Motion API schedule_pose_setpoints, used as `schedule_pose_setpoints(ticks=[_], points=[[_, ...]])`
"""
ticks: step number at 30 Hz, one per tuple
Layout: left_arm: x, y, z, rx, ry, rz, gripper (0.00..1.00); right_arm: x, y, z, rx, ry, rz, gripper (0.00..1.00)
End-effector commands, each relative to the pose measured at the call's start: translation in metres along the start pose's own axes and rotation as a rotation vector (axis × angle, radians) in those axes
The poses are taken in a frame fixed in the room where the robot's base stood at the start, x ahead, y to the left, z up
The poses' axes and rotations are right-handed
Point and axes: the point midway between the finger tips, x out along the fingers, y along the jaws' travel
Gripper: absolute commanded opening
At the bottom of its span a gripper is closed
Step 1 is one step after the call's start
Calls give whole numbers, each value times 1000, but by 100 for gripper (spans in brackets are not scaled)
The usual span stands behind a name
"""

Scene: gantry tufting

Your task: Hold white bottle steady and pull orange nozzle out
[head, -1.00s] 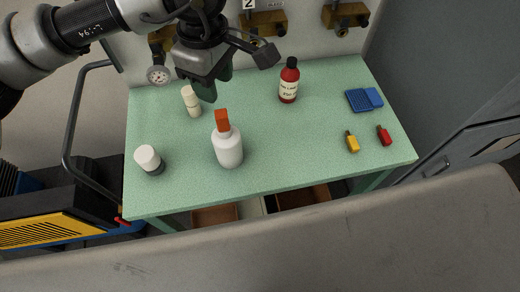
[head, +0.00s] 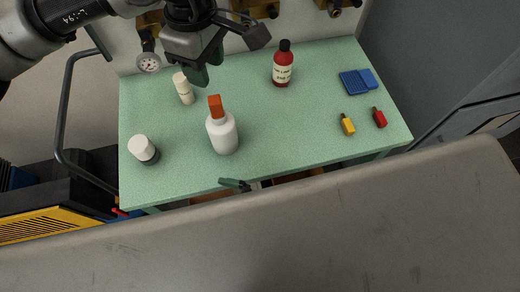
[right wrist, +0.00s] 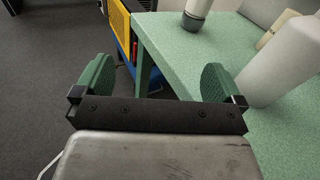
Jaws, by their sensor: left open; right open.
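The white bottle (head: 222,134) stands upright on the green table, with the orange nozzle (head: 215,107) in its top. My left gripper (head: 201,75) is open and empty, above and behind the nozzle. My right gripper (right wrist: 155,82) is open and empty, with green fingers apart near the table's front edge; the bottle is just right of its right finger. In the head view only a fingertip of it (head: 235,184) shows.
On the green table (head: 285,130) stand a cream bottle (head: 183,88), a white-capped jar (head: 143,149) and a red bottle (head: 282,65). A blue case (head: 354,82), a yellow bottle (head: 347,125) and a red one (head: 379,117) are at the right. The table's middle is clear.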

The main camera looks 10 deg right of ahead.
Motion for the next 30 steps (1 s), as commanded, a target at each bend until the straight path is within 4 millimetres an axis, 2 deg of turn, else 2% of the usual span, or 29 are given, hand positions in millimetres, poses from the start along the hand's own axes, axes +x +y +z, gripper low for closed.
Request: schedule_pose_setpoints(ticks=[1, 3, 6, 10, 14, 17, 30], points=[[0, 0, 0, 0, 0, 0, 43, -6, -24, -3, 13, -1, -48, 100], [0, 0, 0, 0, 0, 0, 43, -14, -52, -4, 33, -11, -105, 100], [0, 0, 0, 0, 0, 0, 43, -27, -88, -3, 59, -30, -180, 100], [0, 0, 0, 0, 0, 0, 43, -43, -121, -2, 83, -51, -252, 100], [0, 0, 0, 0, 0, 0, 43, -50, -136, 0, 94, -64, -285, 100], [0, 0, 0, 0, 0, 0, 43, -45, -141, 0, 94, -67, -291, 100], [0, 0, 0, 0, 0, 0, 43, 26, -162, 4, 92, -66, -291, 100]])
